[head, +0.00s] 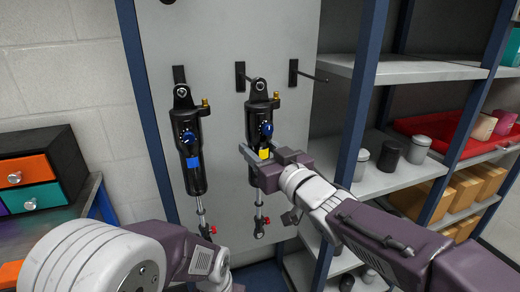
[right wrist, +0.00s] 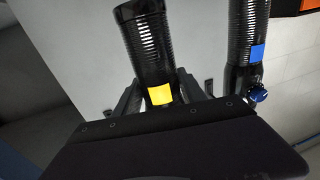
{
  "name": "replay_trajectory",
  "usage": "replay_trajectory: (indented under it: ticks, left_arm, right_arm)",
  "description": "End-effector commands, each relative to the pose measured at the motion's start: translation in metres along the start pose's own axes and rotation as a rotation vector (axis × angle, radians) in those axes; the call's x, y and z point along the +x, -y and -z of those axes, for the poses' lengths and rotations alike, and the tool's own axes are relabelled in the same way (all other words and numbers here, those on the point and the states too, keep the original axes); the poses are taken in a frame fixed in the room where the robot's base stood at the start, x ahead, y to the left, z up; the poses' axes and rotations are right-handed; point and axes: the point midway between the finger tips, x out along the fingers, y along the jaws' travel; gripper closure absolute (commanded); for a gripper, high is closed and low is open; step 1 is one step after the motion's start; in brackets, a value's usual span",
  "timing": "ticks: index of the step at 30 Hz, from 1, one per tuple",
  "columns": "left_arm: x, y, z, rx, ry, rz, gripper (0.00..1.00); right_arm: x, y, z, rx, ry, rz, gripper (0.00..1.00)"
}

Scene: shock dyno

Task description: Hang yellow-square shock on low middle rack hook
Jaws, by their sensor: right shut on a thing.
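The yellow-square shock (head: 261,115) is black, with a blue knob and a yellow square, and is upright in front of the panel. My right gripper (head: 262,170) is shut on its body near the yellow square. In the right wrist view the shock (right wrist: 150,50) stands between my fingers. Its top eye is at the end of the low middle rack hook (head: 241,76); I cannot tell how far the rod passes through it. My left arm comes in at the lower left; its gripper fingers are out of frame.
The blue-square shock (head: 190,145) hangs on the left hook (head: 179,75), close beside the yellow one. The right hook (head: 294,72) is empty, its rod sticking out. A blue post (head: 357,100) and grey shelves with canisters stand right. A drawer box (head: 35,170) is left.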

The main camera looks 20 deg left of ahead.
Motion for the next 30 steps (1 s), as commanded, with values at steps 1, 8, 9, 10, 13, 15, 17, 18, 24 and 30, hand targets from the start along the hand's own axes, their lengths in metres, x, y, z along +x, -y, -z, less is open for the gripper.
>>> replay_trajectory:
  ticks: [1, 8, 9, 10, 13, 15, 17, 18, 24, 30]
  left_arm:
    - [-0.001, 0.0, 0.0, 0.0, 0.0, 0.0, 0.27]
    - [-0.002, 0.0, 0.0, 0.0, 0.0, 0.0, 0.27]
    - [-0.002, 0.0, 0.0, 0.0, 0.0, 0.0, 0.27]
    - [-0.002, 0.0, 0.0, 0.0, 0.0, 0.0, 0.27]
    - [-0.002, 0.0, 0.0, 0.0, 0.0, 0.0, 0.27]
    - [-0.003, 0.0, 0.0, 0.0, 0.0, 0.0, 0.27]
    - [-0.005, 0.0, 0.001, 0.0, 0.0, 0.0, 0.27]
    - [-0.006, 0.0, 0.001, 0.0, 0.0, 0.0, 0.27]
    - [-0.009, 0.0, 0.001, 0.0, 0.0, 0.0, 0.27]
    - [-0.009, 0.0, 0.001, 0.0, 0.0, 0.0, 0.27]
  right_arm:
    - [0.002, 0.0, 0.004, 0.0, -0.009, 0.001, 1.0]
    - [0.006, -0.001, 0.003, 0.0, -0.009, 0.001, 1.0]
    - [0.006, -0.001, 0.003, 0.0, -0.009, 0.001, 1.0]
    - [0.006, -0.001, 0.003, 0.0, -0.009, 0.001, 1.0]
    - [0.007, -0.001, 0.003, 0.0, -0.009, 0.001, 1.0]
    - [0.008, -0.001, 0.003, 0.0, -0.009, 0.001, 1.0]
    - [0.011, -0.002, 0.004, 0.0, -0.008, 0.001, 1.0]
    - [0.014, -0.002, 0.004, 0.0, -0.008, 0.001, 1.0]
    - [0.024, -0.004, 0.004, 0.001, -0.009, 0.001, 1.0]
    - [0.024, -0.004, 0.003, 0.0, -0.009, 0.001, 1.0]
